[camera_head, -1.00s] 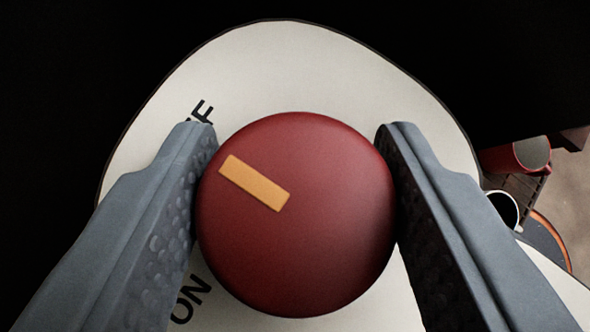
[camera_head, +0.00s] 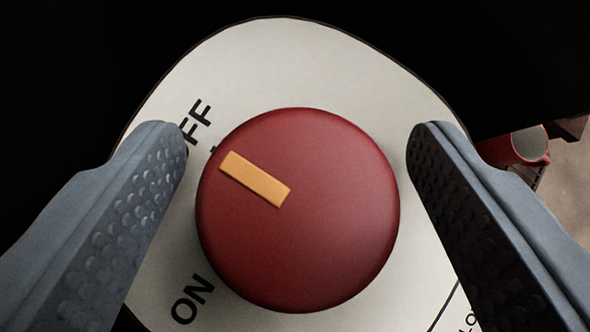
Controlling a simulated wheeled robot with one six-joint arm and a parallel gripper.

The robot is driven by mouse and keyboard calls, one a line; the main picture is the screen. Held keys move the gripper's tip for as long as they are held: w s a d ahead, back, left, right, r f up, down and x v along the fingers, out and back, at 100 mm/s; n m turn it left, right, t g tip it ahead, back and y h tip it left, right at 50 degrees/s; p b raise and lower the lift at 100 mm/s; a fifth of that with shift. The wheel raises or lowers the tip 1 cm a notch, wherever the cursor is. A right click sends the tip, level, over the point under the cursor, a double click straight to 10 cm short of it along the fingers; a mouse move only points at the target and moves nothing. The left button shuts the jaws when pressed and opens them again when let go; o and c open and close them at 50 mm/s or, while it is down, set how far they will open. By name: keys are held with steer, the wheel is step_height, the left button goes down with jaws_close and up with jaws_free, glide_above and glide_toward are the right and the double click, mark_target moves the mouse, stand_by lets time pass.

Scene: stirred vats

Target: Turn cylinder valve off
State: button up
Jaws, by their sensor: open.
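The cylinder valve is a round dark red knob (camera_head: 310,235) with an orange pointer bar (camera_head: 255,179) on its face. It sits on a cream dial plate (camera_head: 290,60) marked "OFF" (camera_head: 196,127) at the upper left and "ON" (camera_head: 193,299) at the lower left. The pointer's outer end points up and left, toward the side of the "OFF" mark. My gripper (camera_head: 296,160) is open, with one finger on each side of the knob. A gap shows between each finger and the knob. The left finger partly covers "OFF".
Black, unlit areas surround the plate at the upper left and upper right. A red cylindrical object (camera_head: 527,146) shows at the right edge above a tan floor (camera_head: 570,190). Part of a line and lettering shows on the plate at the lower right.

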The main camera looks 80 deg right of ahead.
steer(key=v, duration=1.7)
steer(key=shift+r, duration=0.1)
steer(key=s+d+f+n+t+y, duration=0.25)
steer(key=s+d+n, duration=0.2)
steer(key=d, duration=0.35)
steer(key=s+d+f+n+t+y, duration=0.1)
steer(key=s+d+n+t+y, duration=0.15)
steer(key=s+d, duration=0.35)
steer(key=s+d+f+n+t+y, duration=0.1)
steer(key=s+d+f+t, duration=0.3)
steer(key=s, duration=0.6)
steer(key=s+d+f+n+t+y, duration=0.1)
steer(key=s+d+f+n+t, duration=0.2)
steer(key=s+d+f, duration=0.4)
steer(key=s+f, duration=0.2)
steer(key=s, duration=0.2)
steer(key=shift+s+d+t+y, duration=0.3)
steer(key=shift+s+t+y, duration=0.05)
steer(key=shift+t+y, duration=0.05)
